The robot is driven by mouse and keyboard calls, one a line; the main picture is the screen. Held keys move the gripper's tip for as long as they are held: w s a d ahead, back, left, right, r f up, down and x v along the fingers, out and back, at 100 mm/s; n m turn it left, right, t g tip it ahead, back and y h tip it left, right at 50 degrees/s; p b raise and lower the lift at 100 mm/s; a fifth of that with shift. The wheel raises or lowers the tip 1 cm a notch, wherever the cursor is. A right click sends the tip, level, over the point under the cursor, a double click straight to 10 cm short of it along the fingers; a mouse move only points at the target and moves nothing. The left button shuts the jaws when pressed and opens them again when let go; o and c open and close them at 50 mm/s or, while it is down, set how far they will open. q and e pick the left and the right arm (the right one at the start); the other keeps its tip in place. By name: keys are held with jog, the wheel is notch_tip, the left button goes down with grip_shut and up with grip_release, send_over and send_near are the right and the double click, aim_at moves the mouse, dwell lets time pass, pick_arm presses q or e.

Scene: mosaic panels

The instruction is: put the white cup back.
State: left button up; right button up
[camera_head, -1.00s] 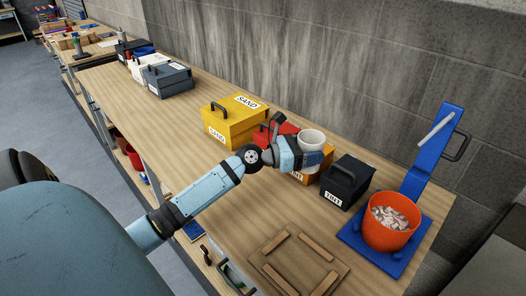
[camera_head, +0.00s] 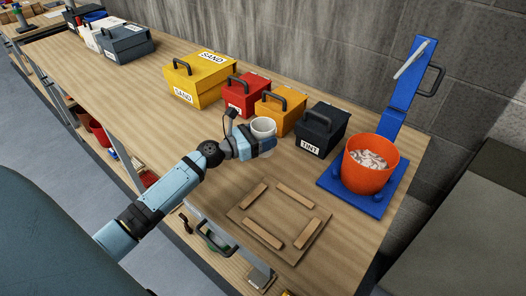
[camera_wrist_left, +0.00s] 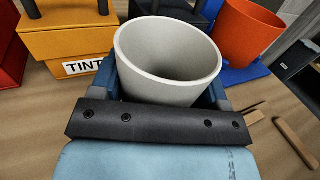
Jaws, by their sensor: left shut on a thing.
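The white cup (camera_head: 263,127) is upright in my left gripper (camera_head: 262,143), in front of the orange box on the workbench. In the left wrist view the cup (camera_wrist_left: 168,60) stands between the two blue fingers, its mouth facing up; the inside that shows looks empty. The left gripper is shut on it. The cup's lower part is hidden by the gripper, so I cannot tell how high it is above the bench. My right gripper is not in view.
Lidded boxes line the bench's back: yellow SAND (camera_head: 199,80), red (camera_head: 243,94), orange (camera_head: 280,111) and black TINT (camera_head: 321,130). An orange bucket (camera_head: 367,172) of pale pieces stands on a blue stand (camera_head: 401,92). A board with wooden strips (camera_head: 277,221) lies at the front.

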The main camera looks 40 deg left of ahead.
pick_arm(q)
jog(key=shift+f+b, duration=0.65)
jog(key=shift+f, duration=1.6)
jog(key=shift+f, duration=0.2)
jog(key=o, duration=1)
jog(key=shift+r, duration=0.15)
